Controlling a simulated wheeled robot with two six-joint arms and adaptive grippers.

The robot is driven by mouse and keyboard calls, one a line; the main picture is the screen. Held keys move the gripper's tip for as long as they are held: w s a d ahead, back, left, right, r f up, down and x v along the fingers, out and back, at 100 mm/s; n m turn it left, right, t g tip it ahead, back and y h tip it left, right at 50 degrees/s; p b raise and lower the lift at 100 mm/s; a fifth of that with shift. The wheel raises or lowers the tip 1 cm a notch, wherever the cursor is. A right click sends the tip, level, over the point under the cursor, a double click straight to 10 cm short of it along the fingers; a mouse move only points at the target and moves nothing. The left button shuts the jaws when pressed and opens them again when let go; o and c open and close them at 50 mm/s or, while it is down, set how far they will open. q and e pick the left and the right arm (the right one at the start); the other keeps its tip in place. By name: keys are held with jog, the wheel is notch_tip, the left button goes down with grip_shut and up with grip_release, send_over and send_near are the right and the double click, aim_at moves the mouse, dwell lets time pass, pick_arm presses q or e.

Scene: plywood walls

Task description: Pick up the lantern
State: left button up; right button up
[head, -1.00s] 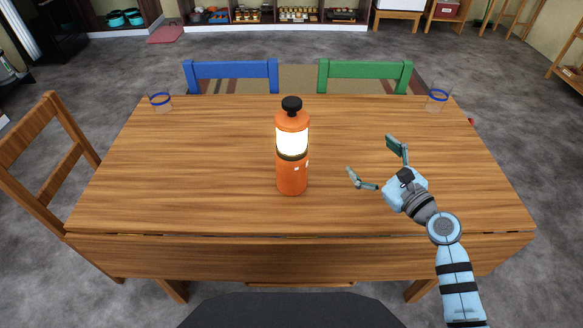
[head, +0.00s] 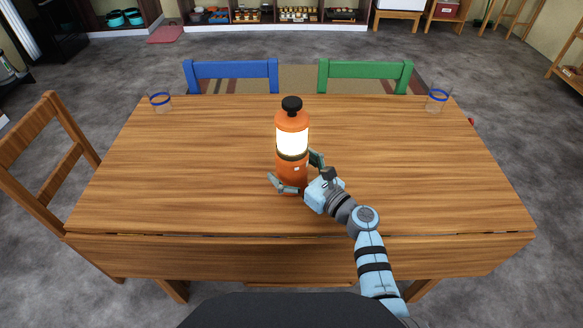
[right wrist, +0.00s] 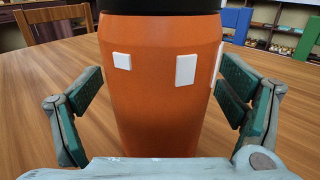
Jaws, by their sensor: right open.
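The orange lantern (head: 291,120) stands upright on the wooden table (head: 190,180), with a black cap and a lit white band. My right gripper (head: 295,175) is at its lower body, with one finger on each side. In the right wrist view the orange lower body of the lantern (right wrist: 160,95) fills the space between the open fingers of the gripper (right wrist: 160,100). A gap shows on the left side; on the right the finger is close, and I cannot tell if it touches. My left gripper is not in view.
A blue chair (head: 232,68) and a green chair (head: 365,68) stand behind the table, and a wooden chair (head: 50,150) at its left. The tabletop around the lantern is otherwise clear.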

aim_at(292, 142)
jog(key=shift+r, duration=0.1)
jog(key=c, duration=1.9)
notch_tip(292, 142, up, 8)
jog(key=shift+f, duration=0.1)
notch_tip(292, 142, down, 4)
jog(key=shift+f, duration=0.25)
jog(key=shift+d+f, duration=0.1)
jog(key=shift+f, duration=1.35)
